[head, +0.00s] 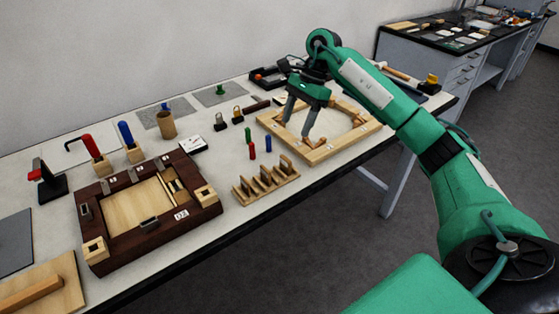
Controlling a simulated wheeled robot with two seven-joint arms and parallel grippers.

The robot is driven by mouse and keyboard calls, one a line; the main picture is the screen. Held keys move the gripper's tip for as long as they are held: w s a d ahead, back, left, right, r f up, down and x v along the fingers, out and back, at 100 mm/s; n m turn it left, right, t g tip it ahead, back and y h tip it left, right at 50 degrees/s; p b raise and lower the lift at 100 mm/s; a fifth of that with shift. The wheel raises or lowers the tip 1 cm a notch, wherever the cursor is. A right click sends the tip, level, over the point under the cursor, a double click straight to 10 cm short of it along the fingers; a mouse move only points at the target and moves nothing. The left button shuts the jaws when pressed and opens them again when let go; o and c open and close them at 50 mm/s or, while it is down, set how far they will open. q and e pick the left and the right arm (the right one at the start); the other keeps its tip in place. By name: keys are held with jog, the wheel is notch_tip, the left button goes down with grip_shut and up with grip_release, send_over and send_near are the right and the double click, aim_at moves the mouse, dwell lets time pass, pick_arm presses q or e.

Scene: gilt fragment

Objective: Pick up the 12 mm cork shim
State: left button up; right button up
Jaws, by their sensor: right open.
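A light wooden rack (268,196) with several upright tan pieces stands near the table's front edge. These pieces may be the cork shims. No thickness marking is readable, so I cannot tell which is the 12 mm one. My right gripper (295,130) points down with its two fingers apart. It is open and looks empty, behind and to the right of the rack, over the left part of a light wooden frame (318,155). I cannot tell its exact height above the frame. My left gripper is not in view.
A dark wooden frame (100,255) stands left of the rack. Small green and blue pegs (268,144) stand behind the rack. A cork-coloured cup (167,125) and red and blue handled tools (126,133) stand farther back. Bare table shows between the dark frame and the rack.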

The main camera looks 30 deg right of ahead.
aim_at(286, 159)
jog(key=p+x, duration=0.1)
jog(key=x, duration=0.6)
jog(key=shift+a+f, duration=0.1)
jog(key=x, duration=0.1)
jog(key=p+x, duration=0.1)
jog(key=x, duration=0.3)
jog(key=shift+s+d+f, duration=0.1)
jog(key=shift+s+d, duration=0.2)
jog(key=shift+c, duration=0.6)
jog(key=c, duration=0.9)
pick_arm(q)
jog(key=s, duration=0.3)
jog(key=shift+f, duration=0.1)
pick_arm(e)
jog(key=shift+c, duration=0.2)
